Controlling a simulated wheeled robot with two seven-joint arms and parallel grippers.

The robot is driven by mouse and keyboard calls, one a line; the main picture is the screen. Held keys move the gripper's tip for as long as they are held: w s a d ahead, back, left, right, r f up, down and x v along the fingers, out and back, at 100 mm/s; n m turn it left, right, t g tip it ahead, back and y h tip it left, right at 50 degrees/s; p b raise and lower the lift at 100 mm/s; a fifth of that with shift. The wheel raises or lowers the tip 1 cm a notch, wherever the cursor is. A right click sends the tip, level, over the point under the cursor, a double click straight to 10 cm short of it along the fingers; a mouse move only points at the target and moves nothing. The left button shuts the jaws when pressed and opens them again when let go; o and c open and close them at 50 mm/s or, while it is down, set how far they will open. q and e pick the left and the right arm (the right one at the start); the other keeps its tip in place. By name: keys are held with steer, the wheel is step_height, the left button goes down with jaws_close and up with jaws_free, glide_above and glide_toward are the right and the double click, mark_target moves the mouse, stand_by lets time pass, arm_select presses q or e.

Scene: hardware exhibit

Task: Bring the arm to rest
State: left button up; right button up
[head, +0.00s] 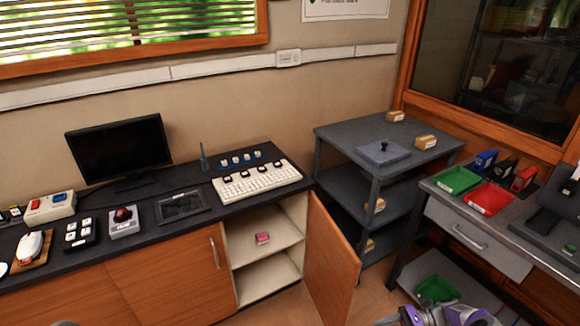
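Part of my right arm (446,316), grey and purple, shows at the bottom edge, right of centre. It is low in front of the grey workbench and the open cabinet door. Its fingertips cannot be made out, as the picture edge cuts the arm off. My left gripper is not in view. I see nothing held.
A dark counter (150,228) carries a monitor (118,150), a keyboard (257,182) and several devices. The cabinet door (331,262) below stands open, with a pink item (262,238) inside. A grey shelf cart (345,139) and a workbench with a red tray (489,197) stand right.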

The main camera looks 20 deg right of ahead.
steer(key=a+f+n+g+h+p, duration=0.1)
steer(key=a+f+n+g+h, duration=0.2)
steer(key=a, duration=0.7)
steer(key=a+f+n+g+h+p, duration=0.1)
steer(key=a+f+n+h, duration=0.3)
steer(key=a, duration=0.5)
steer(key=s+a+r+n+t+h+p, duration=0.1)
steer(key=s+a+n+t+h+p, duration=0.1)
steer(key=s+a+n+h, duration=0.3)
steer(key=s+a+n, duration=0.3)
steer(key=a+n, duration=0.2)
steer(key=a, duration=0.2)
steer(key=shift+s, duration=0.2)
steer(key=shift+r, duration=0.1)
